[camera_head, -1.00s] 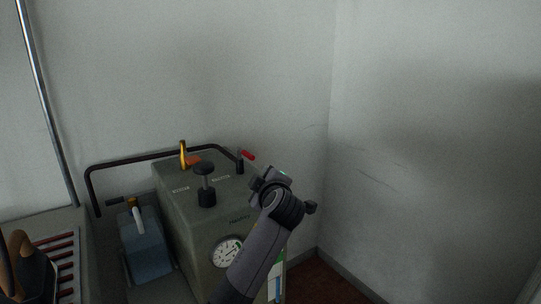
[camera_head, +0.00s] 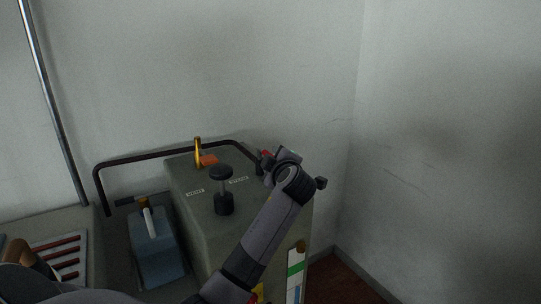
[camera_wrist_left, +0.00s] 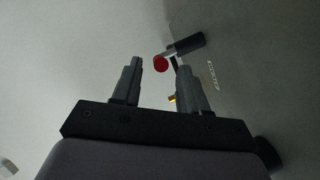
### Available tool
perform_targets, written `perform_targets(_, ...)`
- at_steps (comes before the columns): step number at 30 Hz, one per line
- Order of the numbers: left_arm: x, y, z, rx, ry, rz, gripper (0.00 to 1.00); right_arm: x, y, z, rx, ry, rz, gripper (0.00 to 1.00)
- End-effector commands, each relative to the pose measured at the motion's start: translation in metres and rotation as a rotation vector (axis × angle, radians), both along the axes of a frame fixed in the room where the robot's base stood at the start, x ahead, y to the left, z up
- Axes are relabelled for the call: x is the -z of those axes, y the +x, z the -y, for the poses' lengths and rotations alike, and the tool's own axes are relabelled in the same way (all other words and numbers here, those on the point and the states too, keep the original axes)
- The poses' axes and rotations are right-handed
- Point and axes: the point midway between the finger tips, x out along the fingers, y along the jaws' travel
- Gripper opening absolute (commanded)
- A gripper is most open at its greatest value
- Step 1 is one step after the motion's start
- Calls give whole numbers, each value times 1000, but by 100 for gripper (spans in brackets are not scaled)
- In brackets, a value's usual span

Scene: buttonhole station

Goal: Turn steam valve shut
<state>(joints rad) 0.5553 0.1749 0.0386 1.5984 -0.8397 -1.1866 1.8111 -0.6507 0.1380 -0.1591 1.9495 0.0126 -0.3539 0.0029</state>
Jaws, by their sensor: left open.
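The steam valve is a small lever with a red end (camera_head: 265,154) on the far right of the grey-green boiler top, partly hidden behind my left gripper (camera_head: 281,158). In the left wrist view its round red end (camera_wrist_left: 160,63) and dark stem (camera_wrist_left: 187,46) show just beyond the fingertips. My left gripper (camera_wrist_left: 159,68) is open there, and the red end lines up with the gap between its fingers. I cannot tell whether they touch. My right gripper is not in view.
The boiler (camera_head: 200,208) carries a black knob (camera_head: 221,173), a brass piece (camera_head: 198,152) and an orange part (camera_head: 209,160). A dark rail (camera_head: 150,156) runs along its back. A blue box (camera_head: 155,250) stands to its left. Walls close off the back and right.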

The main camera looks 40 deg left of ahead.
Motion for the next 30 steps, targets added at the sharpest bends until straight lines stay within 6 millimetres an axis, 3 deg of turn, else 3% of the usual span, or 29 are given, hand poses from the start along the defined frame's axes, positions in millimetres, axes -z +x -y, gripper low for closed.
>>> perform_targets(10,7,22,-30,2,1,0,43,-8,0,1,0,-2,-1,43)
perform_targets(22,9,25,-35,2,0,0,43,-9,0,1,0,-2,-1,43)
perform_targets(23,9,25,-35,2,0,0,40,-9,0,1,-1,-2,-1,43)
perform_targets(24,9,25,-35,2,0,0,27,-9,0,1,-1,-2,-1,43)
perform_targets(27,9,25,-34,1,0,0,0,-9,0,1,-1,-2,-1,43)
perform_targets(30,9,25,-34,1,0,0,0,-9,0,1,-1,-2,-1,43)
